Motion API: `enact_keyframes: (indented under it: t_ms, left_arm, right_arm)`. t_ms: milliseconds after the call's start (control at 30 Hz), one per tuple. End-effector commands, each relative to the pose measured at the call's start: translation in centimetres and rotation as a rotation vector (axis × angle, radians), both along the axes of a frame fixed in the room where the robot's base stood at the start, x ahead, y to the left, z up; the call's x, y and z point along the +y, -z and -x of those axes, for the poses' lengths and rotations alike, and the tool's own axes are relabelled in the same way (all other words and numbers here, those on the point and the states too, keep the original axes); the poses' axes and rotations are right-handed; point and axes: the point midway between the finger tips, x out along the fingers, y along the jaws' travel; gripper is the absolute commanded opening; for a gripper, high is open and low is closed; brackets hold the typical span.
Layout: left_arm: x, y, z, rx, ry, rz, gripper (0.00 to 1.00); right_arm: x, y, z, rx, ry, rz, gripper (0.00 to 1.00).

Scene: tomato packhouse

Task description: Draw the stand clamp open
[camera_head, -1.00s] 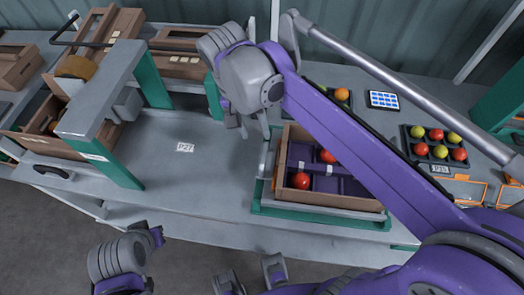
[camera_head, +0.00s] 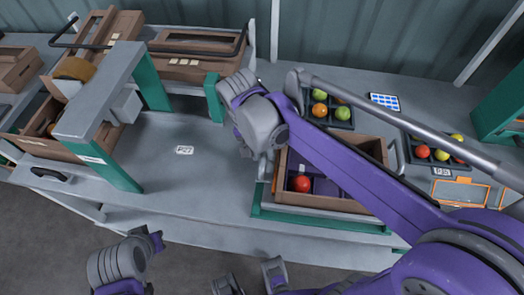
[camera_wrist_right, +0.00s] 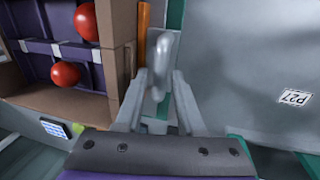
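The stand under the brown crate (camera_head: 345,203) has a green base (camera_head: 320,221). The grey clamp handle is a slim upright loop on the crate's left side. It shows in the right wrist view (camera_wrist_right: 161,62), beside the crate wall. My right gripper (camera_wrist_right: 160,82) is around it, with one finger on each side and gaps showing, so it looks open. In the head view my right gripper (camera_head: 265,166) is at the crate's left edge and hides most of the handle.
Red tomatoes (camera_head: 301,184) sit in the crate's purple insert. Trays of tomatoes (camera_head: 334,117) (camera_head: 423,165) stand behind and to the right. A green-legged grey frame (camera_head: 102,100) stands left.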

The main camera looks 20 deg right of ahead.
Motion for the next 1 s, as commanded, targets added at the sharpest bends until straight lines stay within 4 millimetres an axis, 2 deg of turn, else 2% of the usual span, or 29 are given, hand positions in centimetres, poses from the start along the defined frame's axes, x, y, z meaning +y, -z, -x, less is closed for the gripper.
enact_keyframes:
  t_ms: [33,200,1000]
  left_arm:
    - [0.0,0.0,0.0,0.0,0.0,0.0,0.0]
    - [0.0,0.0,0.0,0.0,0.0,0.0,0.0]
    - [0.0,0.0,0.0,0.0,0.0,0.0,0.0]
  right_arm:
    - [0.0,-0.01,0.0,0.0,0.0,0.0,0.27]
    - [0.0,-0.01,0.01,0.0,0.0,0.0,0.0]
    - [0.0,-0.04,0.0,0.0,0.0,0.0,0.0]
